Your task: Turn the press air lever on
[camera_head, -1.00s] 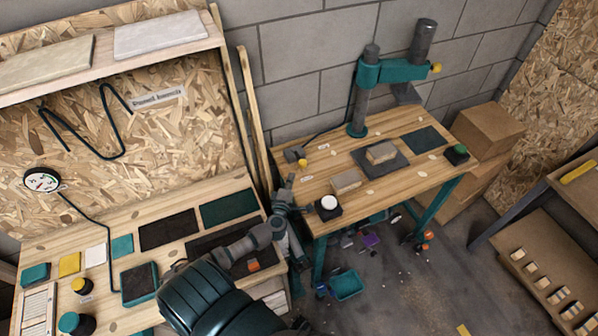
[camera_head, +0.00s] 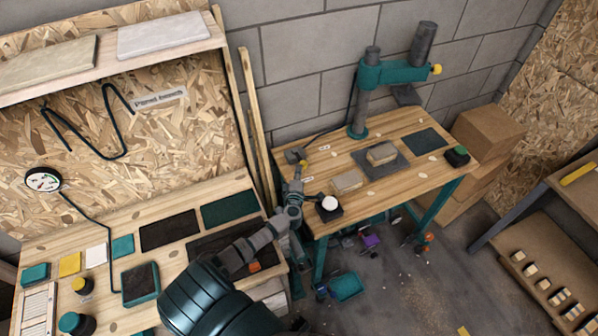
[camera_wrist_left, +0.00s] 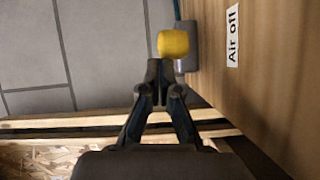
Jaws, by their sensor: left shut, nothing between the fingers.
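The air lever has a yellow knob (camera_wrist_left: 173,44) that fills the upper middle of the left wrist view, with a grey body (camera_wrist_left: 188,45) behind it. In the head view the yellow knob (camera_head: 304,163) sits at the left end of the press table. A label reading "Air off" (camera_wrist_left: 232,36) is on the wood to its right. My left gripper (camera_wrist_left: 155,66) is shut and empty, its tips just below the knob; I cannot tell whether they touch it. In the head view my left gripper (camera_head: 297,176) is at the table's left edge. My right gripper is not in view.
The press (camera_head: 362,95) stands at the back of the press table (camera_head: 400,125). A black block with a white button (camera_head: 329,203) is close to my left arm. Wooden boards (camera_head: 256,125) lean on the wall behind. A teal bin (camera_head: 346,285) lies on the floor.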

